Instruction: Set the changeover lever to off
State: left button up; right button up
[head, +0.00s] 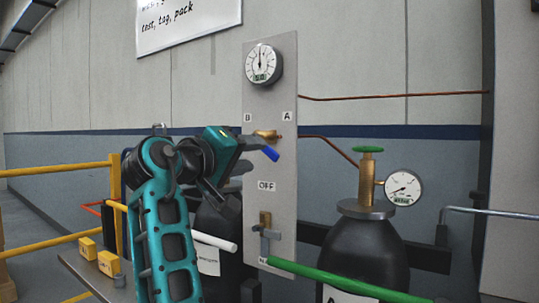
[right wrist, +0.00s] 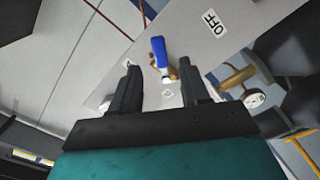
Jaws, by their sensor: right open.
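The changeover lever has a blue handle (head: 271,154) on a brass valve body (head: 266,134), on an upright grey panel (head: 285,200). The handle slants down and to the right. Label B is left of the valve, label A right, and the OFF label (head: 266,186) below. My right gripper (head: 252,153) is at the panel's left edge, close to the lever. In the right wrist view its fingers (right wrist: 158,78) are apart, with the blue handle (right wrist: 159,50) ahead of the gap; whether they touch it is unclear. My left gripper is out of view.
A round gauge (head: 263,64) tops the panel. A second brass valve (head: 265,224) sits low on it. A dark cylinder (head: 365,250) with a green handwheel (head: 369,150) and gauge (head: 404,187) stands right. Yellow rails (head: 60,170) stand left.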

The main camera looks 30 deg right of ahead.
aim_at(269, 153)
jog(key=x, duration=0.7)
jog(key=shift+c, duration=0.4)
grip_shut()
